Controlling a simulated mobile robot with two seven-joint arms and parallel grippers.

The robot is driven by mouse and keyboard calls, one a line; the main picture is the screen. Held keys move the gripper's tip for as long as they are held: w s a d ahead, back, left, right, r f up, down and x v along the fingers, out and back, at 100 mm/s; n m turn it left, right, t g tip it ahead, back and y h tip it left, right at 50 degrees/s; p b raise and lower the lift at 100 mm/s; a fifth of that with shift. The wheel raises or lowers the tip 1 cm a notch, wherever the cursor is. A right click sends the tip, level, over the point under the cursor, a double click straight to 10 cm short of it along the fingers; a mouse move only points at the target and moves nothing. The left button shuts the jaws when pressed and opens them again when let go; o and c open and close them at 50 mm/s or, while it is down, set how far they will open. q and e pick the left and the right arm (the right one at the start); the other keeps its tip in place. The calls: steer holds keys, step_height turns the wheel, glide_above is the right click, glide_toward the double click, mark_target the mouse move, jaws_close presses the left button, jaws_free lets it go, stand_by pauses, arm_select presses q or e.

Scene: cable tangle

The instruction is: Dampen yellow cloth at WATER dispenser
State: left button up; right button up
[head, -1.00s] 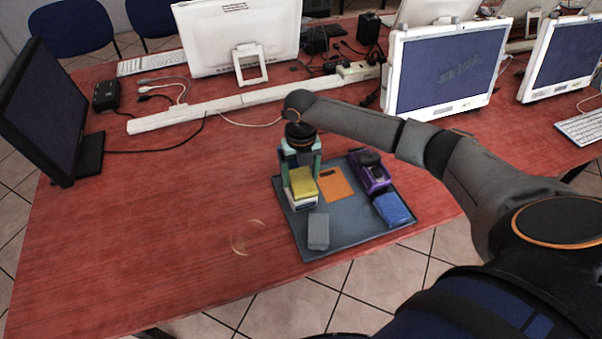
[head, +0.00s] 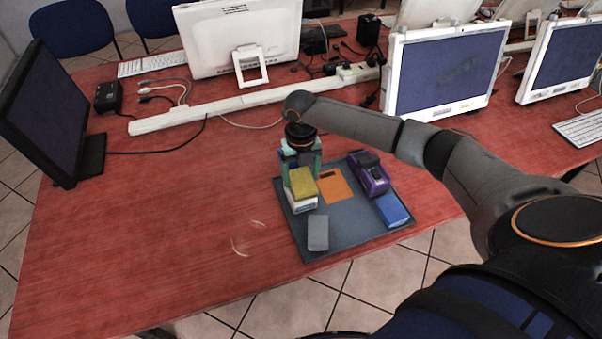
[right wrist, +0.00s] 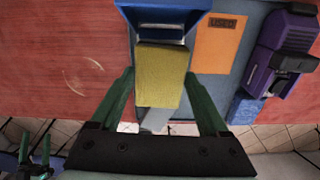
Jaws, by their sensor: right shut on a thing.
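The yellow cloth (head: 302,182) is a folded block on the left part of the grey tray. In the right wrist view it (right wrist: 160,76) lies between the green fingers of my right gripper (right wrist: 163,98), which is shut on it. A blue housing with a pale recess (right wrist: 165,18), seemingly the dispenser, stands right behind the cloth. No WATER label is readable. In the head view a white block (head: 302,203) shows just below the cloth. Whether the cloth touches the housing is unclear. My left gripper is not identifiable in the head view.
The grey tray (head: 345,229) also bears an orange pad (head: 337,188), a purple device (head: 374,180), a blue block (head: 392,210) and a grey block (head: 318,232). Monitors and cables stand behind. The red table (head: 150,230) is clear to the left.

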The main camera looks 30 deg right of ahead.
mark_target(299, 181)
step_height(299, 181, up, 2)
steer(key=shift+p, duration=0.65)
steer(key=shift+r, duration=2.1)
steer(key=shift+s+a+r+m, duration=0.15)
steer(key=shift+a+r+m, duration=0.3)
steer(key=shift+m, duration=0.55)
steer(key=s+a+r+m, duration=0.4)
steer(key=s+r+m, duration=0.1)
steer(key=m, duration=1)
steer(key=s+a+r+m, duration=0.5)
steer(key=m, duration=1)
steer(key=shift+s+r+m, duration=0.25)
steer(key=shift+r+m, duration=0.15)
